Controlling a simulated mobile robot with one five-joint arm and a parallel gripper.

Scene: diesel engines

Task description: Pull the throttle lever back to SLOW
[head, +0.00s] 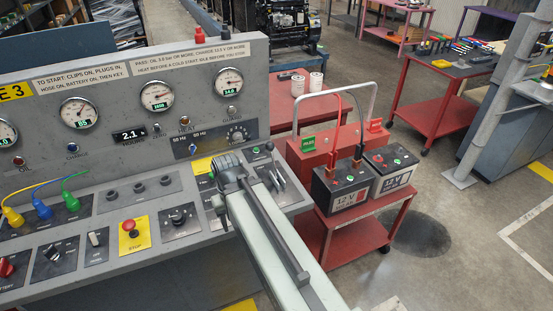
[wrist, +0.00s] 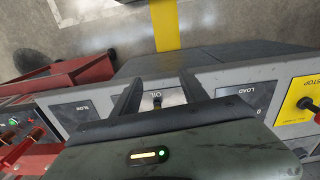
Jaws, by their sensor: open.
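A panel with grey levers (head: 274,179) sits at the right end of the grey console; I take one of these for the throttle lever. In the wrist view, a panel marked SLOW (wrist: 80,108) lies left of my gripper (wrist: 161,78), partly hidden behind the gripper body; no lever can be made out there. The fingers are open and empty. They stand either side of a panel marked OIL (wrist: 165,97) with a small dark knob. In the head view, my gripper (head: 226,172) is just left of the lever panel, low over the console.
A LOAD panel (wrist: 240,92) and a red STOP button (head: 131,227) on a yellow plate lie along the console, on the far side of my gripper from the levers. Right of the console, a red cart (head: 352,231) carries two batteries (head: 339,191).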

